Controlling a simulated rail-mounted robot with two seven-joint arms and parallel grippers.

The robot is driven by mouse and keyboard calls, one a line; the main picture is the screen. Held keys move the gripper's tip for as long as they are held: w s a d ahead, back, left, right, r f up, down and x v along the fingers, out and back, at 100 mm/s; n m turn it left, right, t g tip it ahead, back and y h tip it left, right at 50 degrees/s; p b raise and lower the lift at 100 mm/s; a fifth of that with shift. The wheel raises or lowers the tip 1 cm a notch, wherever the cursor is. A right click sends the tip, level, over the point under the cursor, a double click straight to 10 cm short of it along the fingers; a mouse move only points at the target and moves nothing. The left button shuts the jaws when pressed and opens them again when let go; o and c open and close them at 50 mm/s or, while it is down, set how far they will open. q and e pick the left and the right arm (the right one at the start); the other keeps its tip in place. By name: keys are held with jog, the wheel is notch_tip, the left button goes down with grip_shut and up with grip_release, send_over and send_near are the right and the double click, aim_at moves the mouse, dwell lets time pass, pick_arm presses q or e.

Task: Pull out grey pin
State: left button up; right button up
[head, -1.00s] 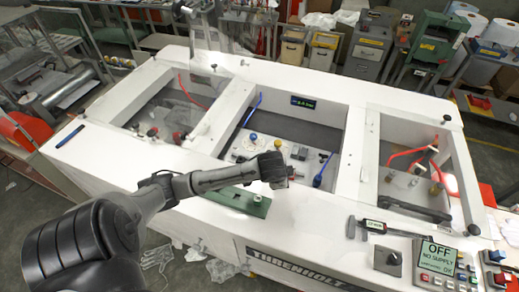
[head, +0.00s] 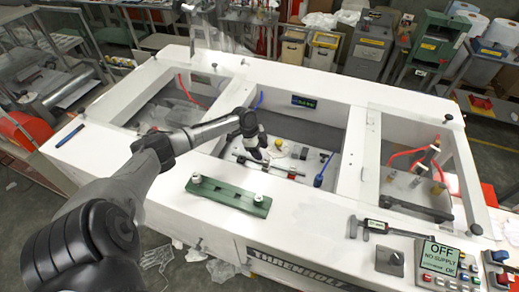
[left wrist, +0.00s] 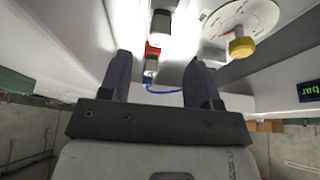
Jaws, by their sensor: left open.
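My left gripper (head: 258,150) is over the middle bay of the white machine frame (head: 215,150), pointing down into it. In the left wrist view its two dark fingers (left wrist: 161,82) are spread apart with nothing held between them. A part with red, grey and blue sections (left wrist: 152,65) shows beyond the gap, apart from the fingers. I cannot surely tell which part is the grey pin. A thin grey rod (head: 262,168) lies in the bay below the gripper. My right gripper is not seen.
A green plate (head: 228,195) with two white knobs lies on the front ledge. Bay walls surround the gripper. A control panel (head: 447,270) stands at the front right.

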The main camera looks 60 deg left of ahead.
aim_at(267, 160)
pick_arm(q)
jog(key=b+x, duration=0.4)
jog(key=x, duration=0.3)
jog(key=shift+b, duration=0.4)
jog(key=shift+r, duration=0.1)
jog(key=shift+c, duration=0.2)
jog(key=c, duration=1)
jog(key=shift+r+p, duration=0.4)
jog(key=shift+r, duration=0.05)
jog(key=shift+r, duration=0.1)
jog(key=shift+r+p, duration=0.6)
jog(key=shift+p, duration=0.05)
jog(key=shift+r+p, duration=1.05)
jog(key=shift+r, duration=0.25)
